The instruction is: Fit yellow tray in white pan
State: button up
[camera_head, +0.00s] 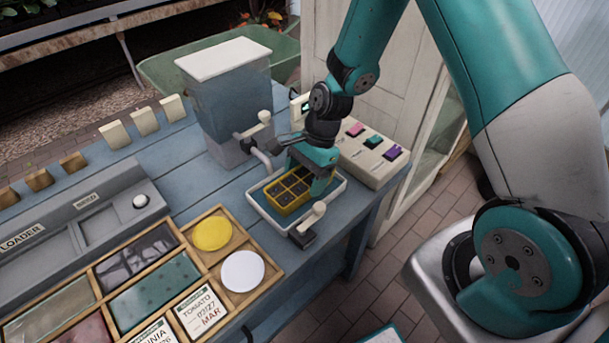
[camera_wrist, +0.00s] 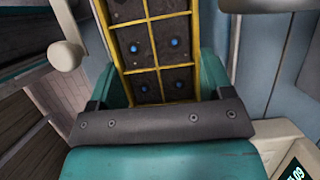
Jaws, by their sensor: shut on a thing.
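The yellow tray (camera_head: 287,194) is a small gridded tray with dark cells, several of which show blue dots in the wrist view (camera_wrist: 159,72). My gripper (camera_head: 318,172) is shut on the tray's right end in the head view. The white pan (camera_head: 262,207) is a shallow pan with a white rim and blue-grey inside, at the table's right end. The tray is over or inside the pan; I cannot tell whether it touches the pan's floor. Part of the pan's back right is hidden by my gripper.
A knobbed handle (camera_head: 308,222) stands at the pan's front edge. A cranked lever (camera_head: 257,140) and a hopper (camera_head: 229,95) stand behind. A button box (camera_head: 369,153) is close on the right. A wooden divided box (camera_head: 190,270) lies front left.

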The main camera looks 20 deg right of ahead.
jog(key=shift+f+b, duration=0.35)
jog(key=shift+f, duration=0.3)
dwell(0.5)
jog(key=o, duration=1.1)
jog(key=shift+o, duration=0.2)
jog(key=shift+s, duration=0.1)
jog(key=shift+r+p, duration=3.75)
jog(key=shift+r, duration=0.3)
